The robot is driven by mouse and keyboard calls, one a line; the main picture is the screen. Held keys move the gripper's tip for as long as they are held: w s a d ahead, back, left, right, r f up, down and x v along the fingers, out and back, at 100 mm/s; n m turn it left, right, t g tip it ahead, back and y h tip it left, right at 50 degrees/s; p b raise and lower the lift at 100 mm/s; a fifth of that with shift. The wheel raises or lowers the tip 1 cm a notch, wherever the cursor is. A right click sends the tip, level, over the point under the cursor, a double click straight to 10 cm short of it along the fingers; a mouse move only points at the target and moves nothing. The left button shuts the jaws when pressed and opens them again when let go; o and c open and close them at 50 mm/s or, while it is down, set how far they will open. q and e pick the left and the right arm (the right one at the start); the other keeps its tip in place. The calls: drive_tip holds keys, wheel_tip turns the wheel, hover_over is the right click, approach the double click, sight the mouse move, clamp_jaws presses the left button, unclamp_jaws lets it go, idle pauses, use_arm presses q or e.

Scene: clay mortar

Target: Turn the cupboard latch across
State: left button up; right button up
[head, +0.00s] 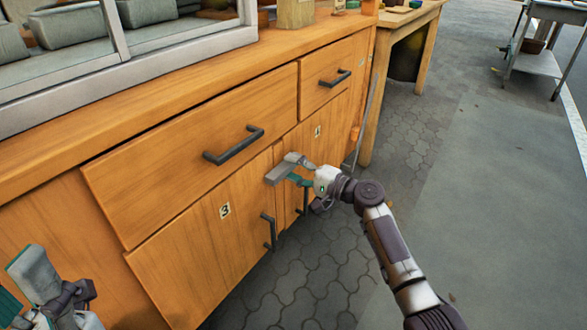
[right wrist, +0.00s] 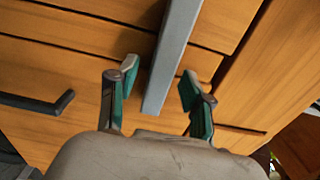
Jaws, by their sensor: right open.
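The cupboard latch is a grey bar (head: 279,174) at the top of the seam between the two lower doors, just under the drawers. In the right wrist view the latch (right wrist: 172,55) runs lengthwise between the fingers. My right gripper (head: 297,171) is at the latch, partly hiding it in the head view. In the right wrist view the right gripper (right wrist: 158,80) is open, with a finger on each side of the bar and visible gaps. My left gripper (head: 38,278) is at the lower left, apart from the latch; its finger opening is unclear.
The left door (head: 190,255) bears the number 3, and dark handles (head: 269,232) stand out near the seam. A drawer handle (head: 233,145) juts out above. A wooden table (head: 407,20) stands beyond the cupboard. Paved floor (head: 475,170) to the right is clear.

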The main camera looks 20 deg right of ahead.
drive_tip(key=v, duration=1.1)
drive_tip(key=shift+s+d, duration=0.25)
drive_tip(key=shift+s, duration=0.05)
